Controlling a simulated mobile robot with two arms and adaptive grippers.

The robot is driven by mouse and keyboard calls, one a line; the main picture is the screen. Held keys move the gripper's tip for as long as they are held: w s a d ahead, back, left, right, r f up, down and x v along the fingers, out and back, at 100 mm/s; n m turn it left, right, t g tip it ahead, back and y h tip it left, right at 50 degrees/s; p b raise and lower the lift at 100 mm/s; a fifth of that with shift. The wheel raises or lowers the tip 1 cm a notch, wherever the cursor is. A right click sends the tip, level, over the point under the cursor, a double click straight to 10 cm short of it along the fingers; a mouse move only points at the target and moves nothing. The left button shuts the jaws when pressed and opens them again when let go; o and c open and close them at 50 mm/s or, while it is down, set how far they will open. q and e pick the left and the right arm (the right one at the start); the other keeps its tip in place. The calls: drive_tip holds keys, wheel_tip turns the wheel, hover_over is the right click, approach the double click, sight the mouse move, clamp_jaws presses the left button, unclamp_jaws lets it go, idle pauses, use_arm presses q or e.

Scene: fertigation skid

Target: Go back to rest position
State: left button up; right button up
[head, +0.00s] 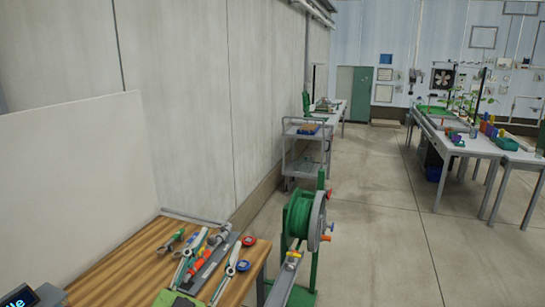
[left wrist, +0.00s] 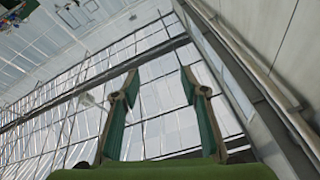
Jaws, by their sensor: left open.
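My left gripper (head: 219,240) is low in the head view, in front of the wooden bench, with its fingers spread apart. In the left wrist view my left gripper (left wrist: 160,88) points up toward the roof, its two green-padded fingers apart with nothing between them. In the head view its fingers overlap the tools on the bench, so part of these is hidden. My right gripper is in neither view.
The wooden bench (head: 128,262) carries several tools and has a white panel (head: 75,180) behind it. A green hose reel (head: 298,215) stands close to its right. A grey cart (head: 303,155) is farther along the wall. Open floor (head: 385,240) lies to the right.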

use_arm(q)
drive_tip(key=s+a+f+n+g+y, duration=0.2)
drive_tip(key=s+a+f+g+y, duration=0.1)
drive_tip(key=f, duration=0.5)
drive_tip(key=s+a+f+n+g+y, duration=0.2)
drive_tip(key=a+f+g, duration=0.15)
drive_tip(key=f, duration=0.35)
drive_tip(key=s+a+f+n+g+y, duration=0.2)
drive_tip(key=s+a+f+y, duration=0.15)
drive_tip(key=f, duration=0.45)
drive_tip(key=s+f+g+h, duration=0.1)
drive_tip(key=s+f+g, duration=0.4)
drive_tip(key=s, duration=0.5)
drive_tip(key=s+f+g+h, duration=0.1)
drive_tip(key=s+f+g, duration=0.3)
drive_tip(key=s+f, duration=0.4)
wheel_tip(320, 180, down, 29)
drive_tip(key=s+g+b, duration=0.1)
drive_tip(key=s+b, duration=0.2)
drive_tip(key=b, duration=0.2)
drive_tip(key=s+a+f+b, duration=0.1)
drive_tip(key=s+f+b, duration=0.1)
drive_tip(key=s+f, duration=0.6)
drive_tip(key=s+a+f+g+b, duration=0.1)
drive_tip(key=s+f+b, duration=0.2)
drive_tip(key=s+f, duration=0.6)
wheel_tip(320, 180, down, 6)
drive_tip(key=shift+a+r+m, duration=0.15)
drive_tip(key=shift+a+m, duration=0.1)
drive_tip(key=shift+m, duration=0.05)
